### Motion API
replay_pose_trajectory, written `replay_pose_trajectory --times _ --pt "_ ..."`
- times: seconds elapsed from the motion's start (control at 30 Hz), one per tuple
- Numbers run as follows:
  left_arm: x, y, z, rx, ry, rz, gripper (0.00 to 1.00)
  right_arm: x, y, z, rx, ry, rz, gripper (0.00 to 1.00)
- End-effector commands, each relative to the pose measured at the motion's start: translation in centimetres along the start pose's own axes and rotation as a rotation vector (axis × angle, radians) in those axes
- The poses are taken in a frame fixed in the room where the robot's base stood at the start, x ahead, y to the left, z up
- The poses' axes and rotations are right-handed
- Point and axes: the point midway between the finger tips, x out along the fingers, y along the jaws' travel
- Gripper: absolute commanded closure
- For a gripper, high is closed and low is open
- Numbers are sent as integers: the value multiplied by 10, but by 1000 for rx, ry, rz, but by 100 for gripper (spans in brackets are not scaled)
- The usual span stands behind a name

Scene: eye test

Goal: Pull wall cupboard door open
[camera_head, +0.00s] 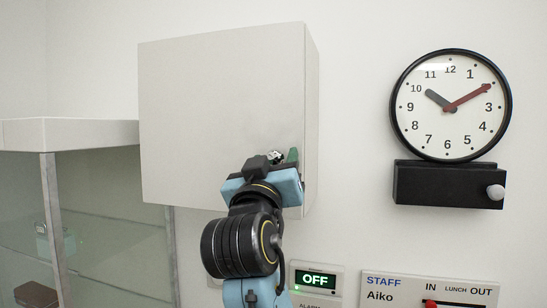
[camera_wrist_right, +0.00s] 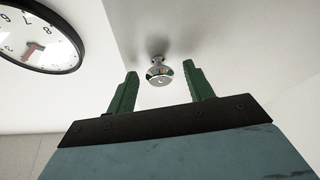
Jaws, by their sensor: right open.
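The white wall cupboard (camera_head: 312,110) hangs on the wall, and its flat door (camera_head: 215,95) looks shut. My right gripper (camera_head: 283,157) is in front of the door's lower right part, with its green fingers partly hidden behind my wrist. In the right wrist view, the door (camera_wrist_right: 235,35) carries a round metal knob (camera_wrist_right: 159,74). My right gripper (camera_wrist_right: 160,70) is open, and the knob appears between its two fingertips; I cannot tell whether they touch it. My left gripper is not in view.
A round clock (camera_head: 450,125) hangs right of the cupboard, above a black box (camera_head: 440,185) with a grey knob. A lit OFF sign (camera_head: 316,279) and a staff board (camera_head: 390,293) are below. A glass-sided cabinet (camera_head: 70,134) stands at the left.

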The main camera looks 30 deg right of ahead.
Motion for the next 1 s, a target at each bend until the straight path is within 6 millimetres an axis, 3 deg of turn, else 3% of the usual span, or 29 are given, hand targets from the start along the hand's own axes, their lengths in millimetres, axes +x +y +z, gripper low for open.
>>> replay_pose_trajectory --times 0.2,0.6,1.0 --pt "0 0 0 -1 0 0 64 0 0 0 1 0 0 48" --pt "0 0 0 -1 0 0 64 0 0 0 1 0 0 100" --pt "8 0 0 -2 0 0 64 -11 9 -1 -19 -15 55 100"
